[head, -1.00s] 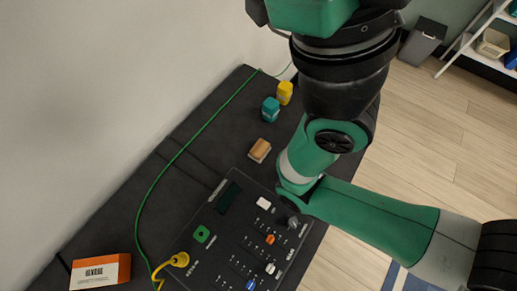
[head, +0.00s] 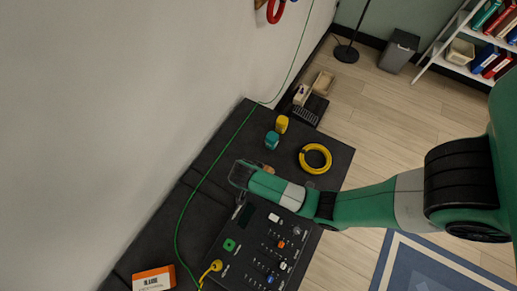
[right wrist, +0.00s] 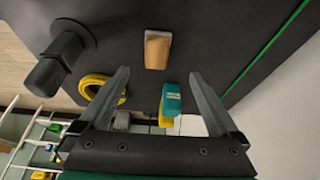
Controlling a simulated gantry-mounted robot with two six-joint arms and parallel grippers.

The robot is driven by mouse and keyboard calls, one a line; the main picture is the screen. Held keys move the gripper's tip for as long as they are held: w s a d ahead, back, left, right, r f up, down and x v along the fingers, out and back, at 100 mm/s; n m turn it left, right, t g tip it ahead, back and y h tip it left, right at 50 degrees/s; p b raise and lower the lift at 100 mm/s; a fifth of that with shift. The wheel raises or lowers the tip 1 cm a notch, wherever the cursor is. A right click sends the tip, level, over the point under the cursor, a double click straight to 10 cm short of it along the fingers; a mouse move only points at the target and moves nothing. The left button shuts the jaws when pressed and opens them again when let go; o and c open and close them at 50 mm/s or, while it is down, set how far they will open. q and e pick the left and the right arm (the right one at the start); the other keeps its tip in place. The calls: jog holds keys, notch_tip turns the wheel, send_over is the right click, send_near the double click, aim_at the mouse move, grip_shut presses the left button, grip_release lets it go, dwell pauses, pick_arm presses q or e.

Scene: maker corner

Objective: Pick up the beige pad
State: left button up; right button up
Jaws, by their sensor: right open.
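The beige pad (right wrist: 157,50) is a small tan block with a pale edge, lying on the dark table in the right wrist view. In the head view only a bit of it (head: 269,169) shows behind my right arm. My right gripper (right wrist: 158,73) is open and empty. In its wrist view the pad appears centred between the fingers and just beyond their tips, with no contact visible. My left gripper is not in view.
A teal block (head: 271,140), a yellow block (head: 282,124) and a yellow ring (head: 315,158) lie nearby. A black control panel (head: 235,270) and an orange box (head: 153,279) are nearer. A green cable (head: 197,187) runs along the wall side.

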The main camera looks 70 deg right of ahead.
jog(key=b+x, duration=0.1)
jog(key=x, duration=0.3)
jog(key=b+x, duration=0.1)
jog(key=x, duration=0.1)
jog(key=shift+s+d+r+b, duration=0.2)
jog(key=shift+s+b, duration=0.1)
jog(key=shift+s, duration=0.1)
jog(key=b+x, duration=0.2)
jog(key=x, duration=0.3)
jog(key=shift+f, duration=0.15)
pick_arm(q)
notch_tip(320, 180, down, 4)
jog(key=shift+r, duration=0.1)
